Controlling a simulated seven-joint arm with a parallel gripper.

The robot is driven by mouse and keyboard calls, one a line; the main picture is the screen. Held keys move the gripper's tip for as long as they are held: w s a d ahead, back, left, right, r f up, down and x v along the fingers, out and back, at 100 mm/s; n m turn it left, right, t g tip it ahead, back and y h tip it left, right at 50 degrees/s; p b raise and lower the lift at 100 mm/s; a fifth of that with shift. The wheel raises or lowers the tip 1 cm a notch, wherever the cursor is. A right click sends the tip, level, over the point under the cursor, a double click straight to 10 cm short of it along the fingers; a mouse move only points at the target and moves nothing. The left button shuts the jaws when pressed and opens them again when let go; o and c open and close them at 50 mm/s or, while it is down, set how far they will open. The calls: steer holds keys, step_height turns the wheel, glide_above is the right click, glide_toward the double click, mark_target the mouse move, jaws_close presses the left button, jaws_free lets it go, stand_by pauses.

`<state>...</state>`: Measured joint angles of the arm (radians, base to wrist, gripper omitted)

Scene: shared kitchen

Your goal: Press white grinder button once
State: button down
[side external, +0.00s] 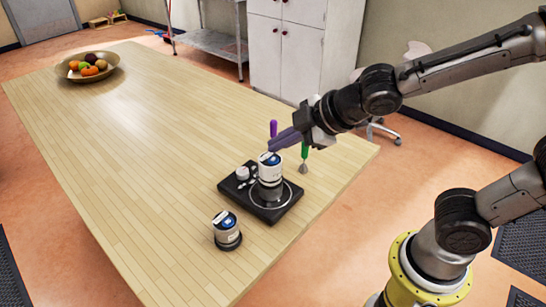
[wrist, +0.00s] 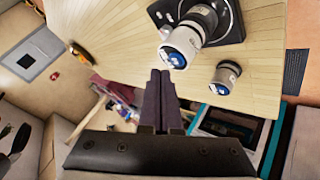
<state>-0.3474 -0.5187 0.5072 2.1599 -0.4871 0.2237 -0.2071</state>
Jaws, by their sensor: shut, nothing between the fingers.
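A white grinder (side external: 270,172) with a dark blue top and dark lower part stands upright on a black base (side external: 284,212). It also shows in the wrist view (wrist: 199,24), with its top toward me. A second, similar white and blue grinder (side external: 226,236) stands on the table in front of the base, and shows smaller in the wrist view (wrist: 225,78). My gripper (side external: 272,148) is shut and empty, just above the top of the grinder on the base. In the wrist view the fingertips (wrist: 160,74) appear close beside that top; I cannot tell whether they touch.
A white knob (side external: 242,172) and small white pieces sit on the base's left part. A green-handled tool (side external: 304,152) and a purple-handled tool (side external: 273,128) are behind it. A fruit bowl (side external: 88,69) is at the far left. The wooden table (side external: 150,150) is clear between.

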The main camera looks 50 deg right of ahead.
mark_target(279, 162)
steer(key=shift+f, duration=0.1)
steer(key=shift+f, duration=0.35)
steer(key=shift+f, duration=0.4)
stand_by(0.9)
steer(key=shift+r, duration=0.85)
steer(key=shift+r, duration=0.1)
step_height(279, 162, up, 6)
steer(key=shift+f, duration=0.1)
stand_by(0.4)
stand_by(0.4)
